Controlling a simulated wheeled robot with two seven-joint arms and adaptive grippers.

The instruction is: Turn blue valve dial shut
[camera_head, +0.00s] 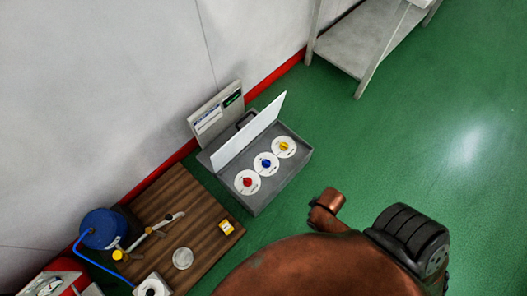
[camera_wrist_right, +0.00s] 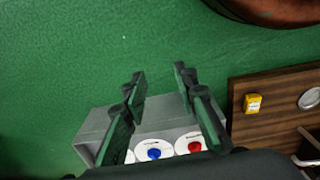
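The blue valve dial (camera_head: 266,163) sits on a white disc in an open grey case (camera_head: 287,185), between a red dial (camera_head: 247,182) and a yellow dial (camera_head: 284,146). In the right wrist view, the blue dial (camera_wrist_right: 154,154) and the red dial (camera_wrist_right: 194,147) show low in the picture, below and between the fingers. The yellow dial is hidden there. My right gripper (camera_wrist_right: 160,76) is open and empty, its fingers apart in front of the case. It touches no dial that I can see. Neither gripper shows in the head view.
A raised white lid (camera_head: 250,132) stands behind the dials. A wooden board (camera_head: 201,222) with a yellow box (camera_head: 226,227) lies to the left, near a blue container (camera_head: 102,228). A large rusty-brown body (camera_head: 310,265) fills the lower right. Green floor (camera_head: 350,145) is clear right of the case.

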